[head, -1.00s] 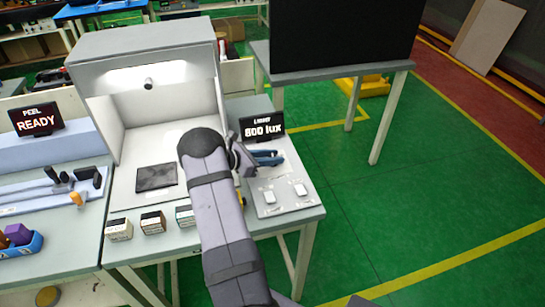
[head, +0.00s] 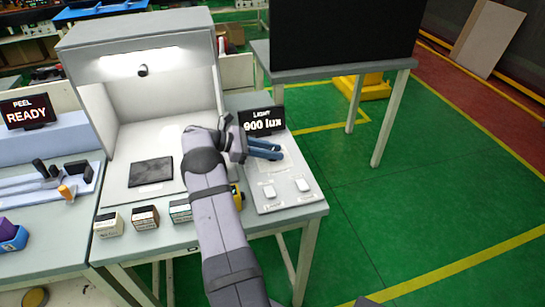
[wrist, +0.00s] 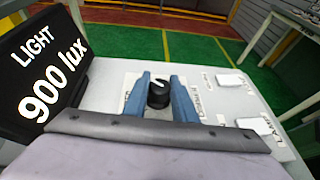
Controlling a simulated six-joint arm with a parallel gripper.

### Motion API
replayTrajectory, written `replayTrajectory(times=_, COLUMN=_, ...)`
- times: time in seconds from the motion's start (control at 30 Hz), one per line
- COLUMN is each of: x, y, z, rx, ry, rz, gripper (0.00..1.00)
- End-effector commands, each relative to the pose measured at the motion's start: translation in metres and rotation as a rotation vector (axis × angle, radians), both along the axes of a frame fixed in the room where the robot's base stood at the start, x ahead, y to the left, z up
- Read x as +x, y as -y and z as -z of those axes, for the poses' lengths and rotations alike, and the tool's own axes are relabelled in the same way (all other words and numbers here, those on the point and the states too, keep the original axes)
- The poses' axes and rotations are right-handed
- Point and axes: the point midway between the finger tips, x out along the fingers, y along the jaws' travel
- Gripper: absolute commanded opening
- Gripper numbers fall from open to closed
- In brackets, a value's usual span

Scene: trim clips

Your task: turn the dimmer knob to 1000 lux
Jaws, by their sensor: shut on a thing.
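The black dimmer knob (wrist: 158,96) stands on a light panel in the wrist view, with a printed label beside it. My gripper (wrist: 159,90) has its two blue fingers on either side of the knob, shut on it. In the head view my gripper (head: 280,150) is over the back of the panel at the right of the bench, and the knob is hidden there. The light display (head: 262,121) reads 900 lux. It also shows at the left of the wrist view (wrist: 45,75).
Two white rocker switches (head: 269,191) (head: 302,185) sit on the panel in front of my gripper. The lit booth (head: 130,90) stands to the left with a dark plate (head: 151,172) inside. Small boxes (head: 145,217) line the bench front. Green floor lies clear to the right.

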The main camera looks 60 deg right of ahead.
Motion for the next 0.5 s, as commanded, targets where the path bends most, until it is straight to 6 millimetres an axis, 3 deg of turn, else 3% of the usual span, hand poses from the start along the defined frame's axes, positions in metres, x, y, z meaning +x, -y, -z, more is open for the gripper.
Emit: replayTrajectory(times=0.5, x=0.0002, y=0.0003, z=-0.0033, rx=-0.002, ry=0.006, rz=0.045, gripper=0.02)
